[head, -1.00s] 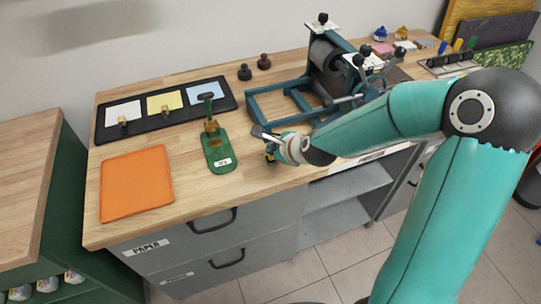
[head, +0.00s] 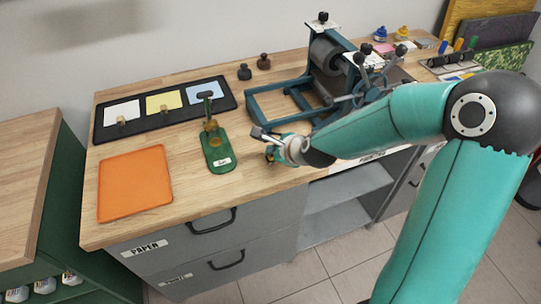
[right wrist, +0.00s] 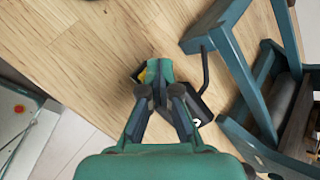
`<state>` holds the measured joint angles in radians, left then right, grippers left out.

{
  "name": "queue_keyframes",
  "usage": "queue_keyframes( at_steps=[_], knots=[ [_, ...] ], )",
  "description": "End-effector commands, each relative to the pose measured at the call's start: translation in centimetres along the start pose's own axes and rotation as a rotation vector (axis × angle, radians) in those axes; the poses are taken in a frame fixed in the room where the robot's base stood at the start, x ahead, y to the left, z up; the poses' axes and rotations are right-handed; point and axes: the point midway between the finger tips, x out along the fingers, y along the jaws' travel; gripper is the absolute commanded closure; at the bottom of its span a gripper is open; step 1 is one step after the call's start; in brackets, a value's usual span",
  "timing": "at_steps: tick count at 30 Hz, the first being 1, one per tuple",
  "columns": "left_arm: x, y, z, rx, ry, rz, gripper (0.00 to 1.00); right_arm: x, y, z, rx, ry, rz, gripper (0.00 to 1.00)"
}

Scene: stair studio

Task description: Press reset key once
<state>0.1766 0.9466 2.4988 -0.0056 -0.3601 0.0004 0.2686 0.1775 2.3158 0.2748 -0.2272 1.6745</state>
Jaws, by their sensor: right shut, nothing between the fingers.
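My right gripper (head: 271,152) is over the front of the wooden bench, just right of the green stand. In the right wrist view its fingers (right wrist: 159,72) are together, with nothing visible between them. A small dark device (right wrist: 197,108) with a white mark and a thin bent rod lies under and beside the fingertips. A yellow part (right wrist: 140,76) shows at their left. The fingers cover much of this device, and I cannot tell contact. No reset key can be made out by its label. My left gripper is not in view.
A green stand (head: 219,158) with a small label is left of my gripper. An orange mat (head: 135,184) lies farther left. A black tray (head: 141,138) with coloured cards is behind. A blue-framed roller press (head: 277,118) stands close behind my right arm.

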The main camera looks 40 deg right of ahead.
Motion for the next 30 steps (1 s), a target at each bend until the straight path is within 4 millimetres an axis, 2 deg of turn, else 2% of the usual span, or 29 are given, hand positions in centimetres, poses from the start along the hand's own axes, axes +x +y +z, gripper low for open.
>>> queue_keyframes(
  at_steps=[10, 21, 30],
  knots=[
    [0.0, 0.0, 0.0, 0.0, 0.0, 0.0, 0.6, 0.0, 0.0, 0.0, 0.0, 0.001, 0.002, 1.0],
    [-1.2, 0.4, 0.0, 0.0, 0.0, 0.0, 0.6, -1.2, -0.8, 0.8, 0.0, 0.0, 0.001, 1.0],
    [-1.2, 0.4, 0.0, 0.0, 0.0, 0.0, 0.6, -1.2, -0.8, 0.8, 0.0, 0.0, 0.001, 1.0]
  ],
)
